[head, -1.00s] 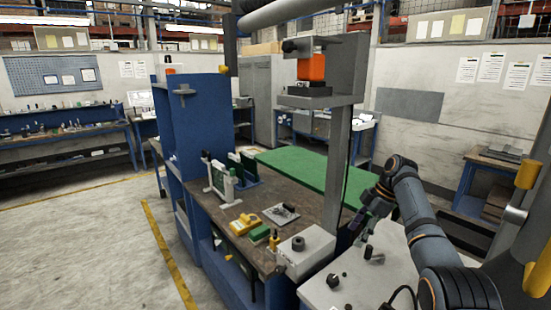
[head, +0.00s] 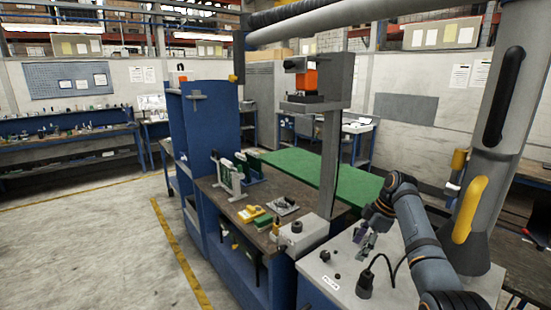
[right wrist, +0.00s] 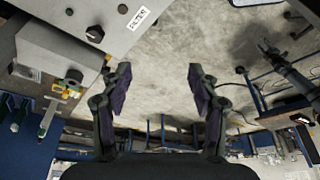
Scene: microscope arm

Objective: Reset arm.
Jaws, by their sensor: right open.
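A grey stand (head: 331,150) rises from the bench in the head view. It carries an orange and black unit (head: 306,78) near its top. A thick grey overhead tube (head: 345,12) runs to a pale column (head: 498,125) with a black grip (head: 503,95) and a yellow grip (head: 468,208) at the right. I cannot tell which of these is the arm named. My right gripper (head: 366,243) is over the pale panel, left of that column. In the right wrist view its fingers (right wrist: 160,85) are apart, with floor seen between them. My left gripper is not in view.
The pale panel (head: 335,262) has black knobs and a black plug with a cable (head: 366,281). A workbench (head: 232,199) with small fixtures and a green mat (head: 310,172) lies beyond. A blue cabinet (head: 210,125) stands behind. Floor (head: 90,240) at the left is clear.

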